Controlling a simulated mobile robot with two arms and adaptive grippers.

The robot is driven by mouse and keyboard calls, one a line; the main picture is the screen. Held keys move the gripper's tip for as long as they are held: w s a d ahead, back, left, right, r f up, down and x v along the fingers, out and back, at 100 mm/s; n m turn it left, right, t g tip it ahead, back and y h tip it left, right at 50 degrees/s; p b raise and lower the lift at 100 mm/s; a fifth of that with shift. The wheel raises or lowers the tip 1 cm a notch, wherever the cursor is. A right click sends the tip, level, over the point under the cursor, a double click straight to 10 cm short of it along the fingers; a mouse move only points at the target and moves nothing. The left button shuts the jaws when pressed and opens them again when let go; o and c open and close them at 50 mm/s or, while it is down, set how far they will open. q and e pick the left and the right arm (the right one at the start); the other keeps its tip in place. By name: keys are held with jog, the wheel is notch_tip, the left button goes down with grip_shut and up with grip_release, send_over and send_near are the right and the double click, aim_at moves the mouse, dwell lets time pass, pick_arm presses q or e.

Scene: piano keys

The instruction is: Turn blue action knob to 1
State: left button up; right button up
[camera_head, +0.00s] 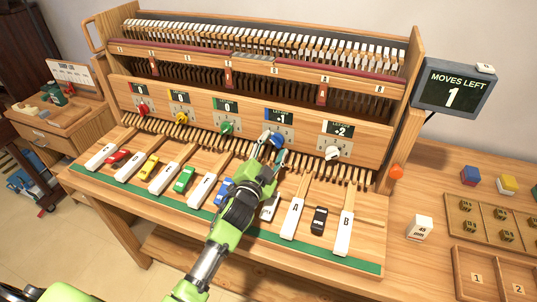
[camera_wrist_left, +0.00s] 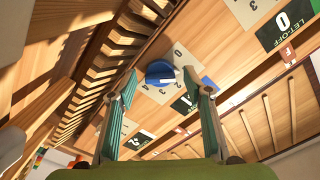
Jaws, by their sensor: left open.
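The blue action knob (camera_head: 277,138) sits on the wooden front panel of the piano action, under a dark sign that reads +1. It also shows in the left wrist view (camera_wrist_left: 160,72), on a pale dial plate with numbers around it. My left gripper (camera_head: 268,153) reaches up to this knob from below and partly covers it and its dial. In the left wrist view my left gripper (camera_wrist_left: 160,82) is open, with one finger on each side of the knob; I cannot tell whether they touch it. My right gripper is not in view.
Red (camera_head: 142,109), yellow (camera_head: 181,118), green (camera_head: 226,127) and white (camera_head: 332,153) knobs share the panel. A screen (camera_head: 453,88) reads MOVES LEFT 1. An orange knob (camera_head: 396,172) stands at the right.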

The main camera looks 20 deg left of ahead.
pick_arm(q)
jog(key=s, duration=1.1)
jog(key=shift+s+a, duration=0.2)
jog(key=shift+s, duration=0.15)
